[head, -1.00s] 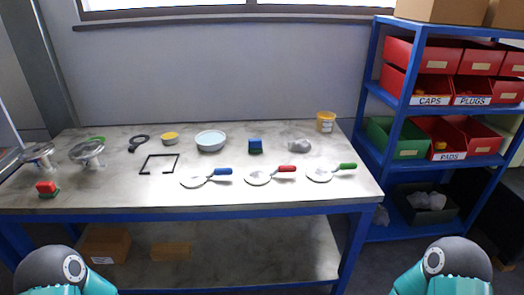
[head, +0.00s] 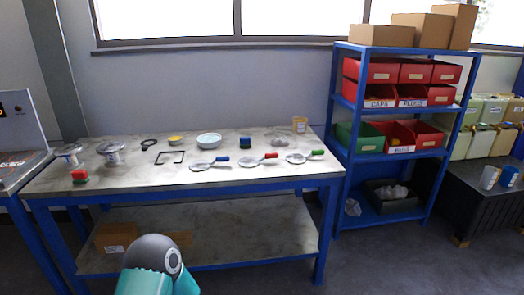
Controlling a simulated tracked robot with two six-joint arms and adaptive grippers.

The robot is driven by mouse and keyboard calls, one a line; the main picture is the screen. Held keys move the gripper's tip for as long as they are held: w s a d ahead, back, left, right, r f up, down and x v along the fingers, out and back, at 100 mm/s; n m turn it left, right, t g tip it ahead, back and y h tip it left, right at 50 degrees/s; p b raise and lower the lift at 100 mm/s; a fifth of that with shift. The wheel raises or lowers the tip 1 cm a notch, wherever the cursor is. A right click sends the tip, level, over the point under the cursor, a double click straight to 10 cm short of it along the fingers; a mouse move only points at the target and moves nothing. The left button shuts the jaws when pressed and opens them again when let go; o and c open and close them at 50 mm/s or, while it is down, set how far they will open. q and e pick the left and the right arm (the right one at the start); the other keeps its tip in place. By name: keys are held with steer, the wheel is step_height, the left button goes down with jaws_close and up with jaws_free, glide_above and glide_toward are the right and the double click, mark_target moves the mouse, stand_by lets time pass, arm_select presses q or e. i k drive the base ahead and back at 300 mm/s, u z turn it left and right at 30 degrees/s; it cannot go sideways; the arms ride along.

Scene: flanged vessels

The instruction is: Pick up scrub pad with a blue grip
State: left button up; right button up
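The scrub pad with a blue grip (head: 245,142) sits on the grey workbench (head: 215,232), towards the back and right of the middle. Its grip is a blue block on a darker pad. A second scrub pad with a red grip (head: 80,174) and a green pad sits at the bench's left front. Neither of my grippers shows; only a teal and dark link of one of my arms is at the bottom edge. Nothing covers the blue-grip pad.
A white bowl (head: 209,139) stands left of the pad, a clear lump (head: 280,142) right. A blue shelf with bins (head: 345,110) stands right of the bench. Floor in front is open.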

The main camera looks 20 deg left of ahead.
mark_target(245, 142)
steer(key=z, duration=0.3)
steer(key=i, duration=1.5)
steer(key=u, duration=0.85)
